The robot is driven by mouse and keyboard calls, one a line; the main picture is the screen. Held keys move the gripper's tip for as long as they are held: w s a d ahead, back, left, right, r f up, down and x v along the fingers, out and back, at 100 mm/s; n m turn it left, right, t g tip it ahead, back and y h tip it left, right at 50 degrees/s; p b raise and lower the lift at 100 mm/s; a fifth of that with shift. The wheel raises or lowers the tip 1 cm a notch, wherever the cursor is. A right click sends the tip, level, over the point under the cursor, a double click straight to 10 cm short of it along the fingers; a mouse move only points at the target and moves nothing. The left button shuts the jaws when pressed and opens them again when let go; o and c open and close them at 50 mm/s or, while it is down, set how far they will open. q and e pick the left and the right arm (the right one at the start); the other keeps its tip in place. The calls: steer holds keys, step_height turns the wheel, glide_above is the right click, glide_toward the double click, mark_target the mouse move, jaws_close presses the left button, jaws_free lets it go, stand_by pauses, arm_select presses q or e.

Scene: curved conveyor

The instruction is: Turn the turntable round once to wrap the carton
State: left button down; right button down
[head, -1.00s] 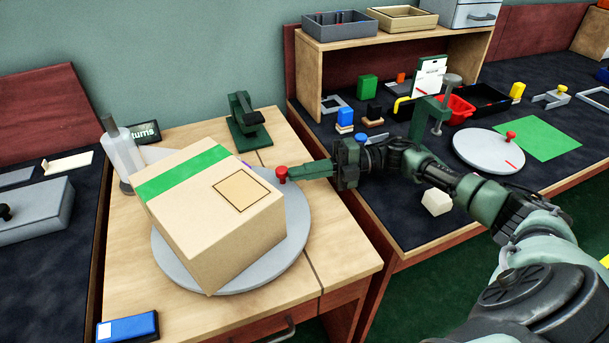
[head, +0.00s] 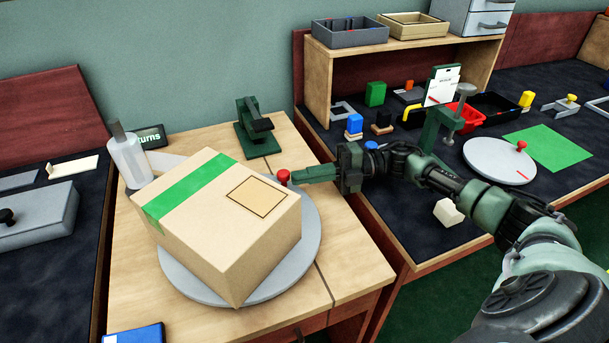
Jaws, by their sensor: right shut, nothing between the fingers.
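The brown carton (head: 230,235) has a green band and a tan label on top and sits on the grey round turntable (head: 313,245). A red knob (head: 284,177) stands at the turntable's far right rim. My right gripper (head: 291,178) is shut, its fingertips against or very near the knob; exact contact is unclear. A pale upright roll (head: 128,158) stands behind the carton's left side, with a whitish strip between it and the carton. The strip's far end is hidden by the carton. My left gripper is not in view.
A dark green tool (head: 258,130) stands at the back of the wooden table. A blue box (head: 135,333) lies at its front left. The right bench holds a green clamp (head: 440,128), a smaller grey disc (head: 500,160) and trays. The wood right of the turntable is clear.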

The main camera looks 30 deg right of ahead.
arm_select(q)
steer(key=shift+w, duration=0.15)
arm_select(e)
steer(key=shift+r, duration=0.1)
